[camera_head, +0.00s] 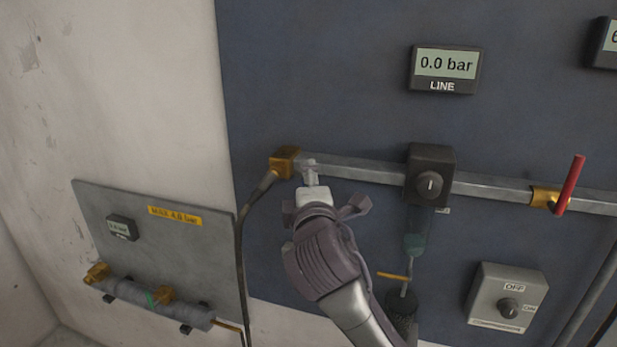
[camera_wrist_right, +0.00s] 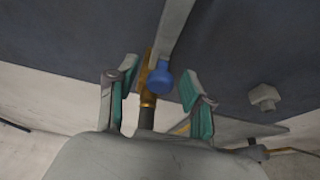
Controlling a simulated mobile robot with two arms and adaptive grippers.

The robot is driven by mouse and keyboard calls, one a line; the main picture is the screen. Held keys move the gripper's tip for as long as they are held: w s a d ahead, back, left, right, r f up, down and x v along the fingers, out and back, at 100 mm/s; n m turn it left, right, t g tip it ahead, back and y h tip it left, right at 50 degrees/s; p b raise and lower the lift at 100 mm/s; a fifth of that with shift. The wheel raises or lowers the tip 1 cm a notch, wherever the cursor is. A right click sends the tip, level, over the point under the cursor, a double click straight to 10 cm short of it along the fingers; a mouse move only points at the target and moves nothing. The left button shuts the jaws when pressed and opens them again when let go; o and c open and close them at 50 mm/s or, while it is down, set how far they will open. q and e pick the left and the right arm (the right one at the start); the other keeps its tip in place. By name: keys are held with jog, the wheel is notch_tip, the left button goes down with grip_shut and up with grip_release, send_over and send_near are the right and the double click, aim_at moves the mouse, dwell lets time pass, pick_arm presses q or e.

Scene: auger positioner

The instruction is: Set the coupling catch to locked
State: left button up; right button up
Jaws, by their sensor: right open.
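The brass coupling (camera_head: 285,162) sits at the left end of the grey pipe, with a dark hose running down from it. My right gripper (camera_head: 322,204) is just below and right of the coupling, reaching up from below. In the right wrist view my right gripper (camera_wrist_right: 158,78) is open, its green-padded fingers apart. A blue rounded piece (camera_wrist_right: 160,78) shows between them, in front of the brass fitting (camera_wrist_right: 148,98), with no visible finger contact. I cannot tell for sure whether the blue piece is the catch. In the head view the gripper hides it. My left gripper is out of view.
Right along the pipe (camera_head: 375,172) are a dark regulator (camera_head: 430,174) and a red lever (camera_head: 569,184). A LINE display (camera_head: 445,69) reads 0.0 bar. An OFF/ON switch box (camera_head: 507,298) is lower right. A smaller panel (camera_head: 190,235) stands left. A grey bolt-like piece (camera_wrist_right: 265,97) is right of the fingers.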

grip_shut()
dwell(0.3)
jog(key=shift+w+a, duration=0.2)
jog(key=shift+a, duration=0.4)
jog(key=shift+w+a, duration=0.2)
jog(key=shift+a, duration=0.4)
jog(key=shift+c, duration=1.6)
grip_release()
jog(key=o, duration=0.3)
jog(key=shift+a, duration=0.15)
jog(key=s, duration=0.8)
jog(key=s+d, duration=0.1)
jog(key=s, duration=0.3)
